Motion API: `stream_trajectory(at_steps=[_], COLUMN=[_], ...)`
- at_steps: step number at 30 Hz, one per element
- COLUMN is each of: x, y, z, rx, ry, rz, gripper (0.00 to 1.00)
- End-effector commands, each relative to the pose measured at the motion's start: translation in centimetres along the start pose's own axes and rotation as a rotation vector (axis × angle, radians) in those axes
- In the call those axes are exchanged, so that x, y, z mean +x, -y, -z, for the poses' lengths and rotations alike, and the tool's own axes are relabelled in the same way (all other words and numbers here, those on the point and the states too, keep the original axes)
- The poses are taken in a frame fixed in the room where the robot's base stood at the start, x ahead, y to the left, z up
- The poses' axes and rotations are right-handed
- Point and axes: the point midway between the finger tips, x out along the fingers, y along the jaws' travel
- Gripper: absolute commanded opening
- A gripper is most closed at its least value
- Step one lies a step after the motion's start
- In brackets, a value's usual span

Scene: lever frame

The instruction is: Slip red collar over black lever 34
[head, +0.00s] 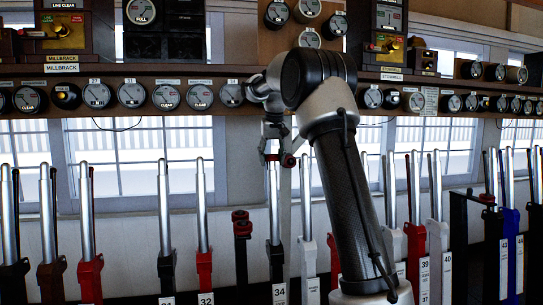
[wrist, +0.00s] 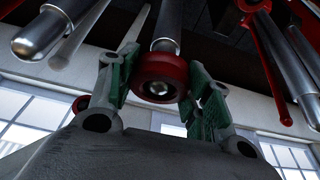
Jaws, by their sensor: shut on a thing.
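My gripper (wrist: 160,85) is shut on the red collar (wrist: 158,76), with a green-padded finger on each side of it. In the wrist view the silver shaft of black lever 34 (wrist: 167,25) runs up to the collar, and its bright tip shows within the ring's opening. The collar appears lined up with the tip, but how far it sits over the tip I cannot tell. In the head view my gripper (head: 276,148) is at the top of lever 34 (head: 275,205), whose numbered plate is low on its black base. The collar is small and partly hidden there.
A dark stand (head: 242,250) with red rings (head: 240,215) stands just left of lever 34. Red lever 32 (head: 204,260) is further left. Other levers stand close on the right, partly behind my arm. A shelf of round dials (head: 167,97) runs above the levers.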

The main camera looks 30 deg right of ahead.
Motion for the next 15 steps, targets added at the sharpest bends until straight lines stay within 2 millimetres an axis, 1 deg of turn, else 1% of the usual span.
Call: stream_trajectory(at_steps=[15], x=[1.3], y=[0.0], z=[-0.7], rx=[0.000], ry=[0.000], rz=[0.000], gripper=[0.28])
